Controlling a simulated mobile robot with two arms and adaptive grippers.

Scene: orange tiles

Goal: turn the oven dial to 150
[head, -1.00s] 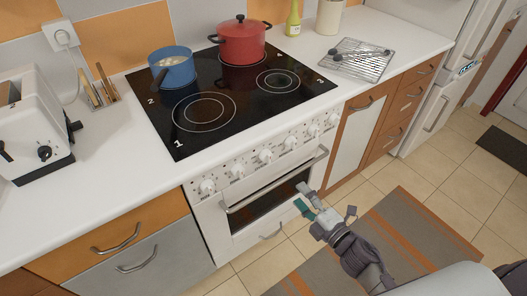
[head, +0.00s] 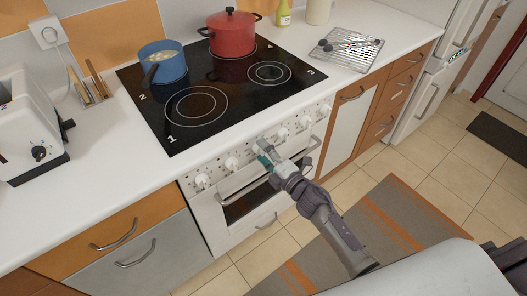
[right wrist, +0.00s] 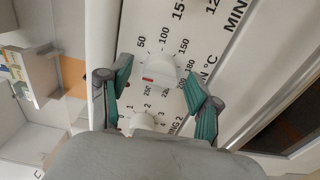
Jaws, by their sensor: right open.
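The white oven dial (right wrist: 160,68) shows in the right wrist view, with a red mark on its lower left side. Printed numbers 50, 100, 150, 180, 220 and 250 ring it on the panel. My right gripper (right wrist: 158,88) is open, with its green fingers on either side of the dial; I cannot tell whether they touch it. In the head view the right gripper (head: 264,160) is at the oven's knob panel (head: 216,172), near the middle knobs, and partly covers them. My left gripper is not in view.
Another knob (right wrist: 144,121), with a smaller numbered scale, lies close below the dial. The oven door handle (head: 240,189) runs just below the panel. A blue pot (head: 163,66) and a red pot (head: 232,36) stand on the black hob (head: 180,135) above.

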